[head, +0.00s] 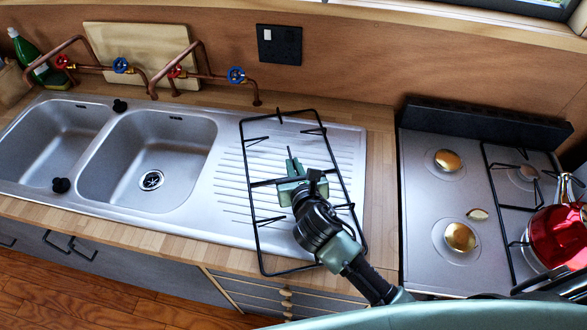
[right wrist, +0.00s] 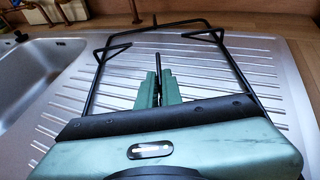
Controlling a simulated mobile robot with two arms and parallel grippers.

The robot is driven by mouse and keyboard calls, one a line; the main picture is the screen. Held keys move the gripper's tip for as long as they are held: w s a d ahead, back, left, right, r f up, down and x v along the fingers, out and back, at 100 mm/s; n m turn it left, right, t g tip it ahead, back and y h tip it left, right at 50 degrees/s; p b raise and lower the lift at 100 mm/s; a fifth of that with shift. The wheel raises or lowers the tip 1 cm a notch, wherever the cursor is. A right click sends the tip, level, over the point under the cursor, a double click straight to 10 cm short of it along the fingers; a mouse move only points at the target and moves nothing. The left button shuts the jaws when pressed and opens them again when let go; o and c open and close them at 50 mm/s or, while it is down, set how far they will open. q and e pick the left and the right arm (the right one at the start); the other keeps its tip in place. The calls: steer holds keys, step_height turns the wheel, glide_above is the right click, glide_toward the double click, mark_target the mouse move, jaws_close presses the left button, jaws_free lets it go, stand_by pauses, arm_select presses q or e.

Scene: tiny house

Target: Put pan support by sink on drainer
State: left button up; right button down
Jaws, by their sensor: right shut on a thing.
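The black wire pan support (head: 247,187) is over the ribbed drainer (head: 228,190) to the right of the sink bowls, with its near end reaching past the counter's front edge. My right gripper (head: 290,167) is above the drainer, shut on a bar of the pan support near its middle. In the right wrist view the fingers (right wrist: 158,88) are close together around a thin bar, and the support's far end (right wrist: 160,24) lies beyond them. I cannot tell whether the support touches the drainer. My left gripper is not in view.
Two sink bowls (head: 147,160) lie to the left, with copper taps (head: 180,72) behind. The stove (head: 440,210) at right has bare burners on its left half. A second pan support (head: 497,185) and a red kettle (head: 560,235) are on its right half.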

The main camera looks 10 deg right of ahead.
steer(key=shift+r, duration=0.2)
steer(key=c, duration=1.9)
jaws_free()
steer(key=shift+f, duration=0.2)
steer(key=shift+c, duration=0.2)
steer(key=o, duration=0.4)
steer(key=shift+c, duration=0.2)
steer(key=shift+r, duration=0.1)
steer(key=b+v, duration=0.1)
steer(key=v, duration=1.1)
steer(key=shift+s, duration=0.1)
